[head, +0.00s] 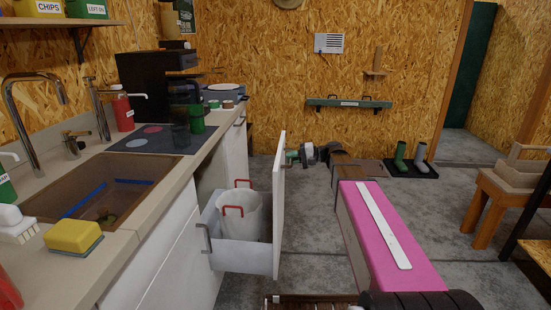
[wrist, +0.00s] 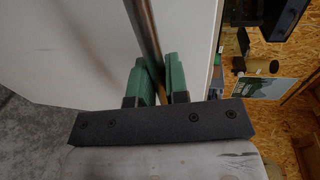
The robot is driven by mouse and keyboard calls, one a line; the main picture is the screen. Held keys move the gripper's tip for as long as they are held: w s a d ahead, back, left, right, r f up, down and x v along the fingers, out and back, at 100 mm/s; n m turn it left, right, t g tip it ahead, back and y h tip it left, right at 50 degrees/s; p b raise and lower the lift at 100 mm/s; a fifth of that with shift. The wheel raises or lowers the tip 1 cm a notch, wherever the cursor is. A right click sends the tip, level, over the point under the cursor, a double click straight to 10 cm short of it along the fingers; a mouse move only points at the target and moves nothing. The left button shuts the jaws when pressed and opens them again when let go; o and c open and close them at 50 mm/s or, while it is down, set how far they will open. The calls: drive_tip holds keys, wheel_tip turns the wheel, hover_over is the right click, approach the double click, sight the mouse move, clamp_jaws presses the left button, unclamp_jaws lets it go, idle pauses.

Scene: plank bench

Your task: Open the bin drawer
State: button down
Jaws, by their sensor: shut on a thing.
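The bin drawer (head: 278,205) stands pulled out from the counter front in the head view, with a gap between its white front panel and the cabinet. A pale bin (head: 252,222) with red handles sits inside it. My gripper (head: 292,157) is at the outer face of the panel, near its top, small in the head view. In the wrist view my gripper (wrist: 160,77) has its green fingers shut on the metal bar handle (wrist: 146,32). The white panel (wrist: 70,50) fills the left of that view. The handle is hard to make out in the head view.
The counter (head: 150,190) runs along the left with a sink (head: 105,185), a yellow sponge (head: 73,236) and a hob. A boot tray (head: 410,169) lies at the back. A wooden table (head: 490,195) stands at the right. Grey floor shows beside the drawer.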

drive_tip(key=shift+f+v, duration=0.2)
drive_tip(key=shift+v, duration=0.85)
drive_tip(key=shift+f+v, duration=0.2)
drive_tip(key=shift+v, duration=0.85)
drive_tip(key=shift+d, duration=0.1)
drive_tip(key=c, duration=1.2)
unclamp_jaws()
drive_tip(key=shift+o, duration=0.2)
drive_tip(key=w+v, duration=0.1)
drive_tip(key=v, duration=0.9)
drive_tip(key=shift+s+d, duration=0.4)
drive_tip(key=shift+s, duration=0.1)
drive_tip(key=shift+r, duration=0.1)
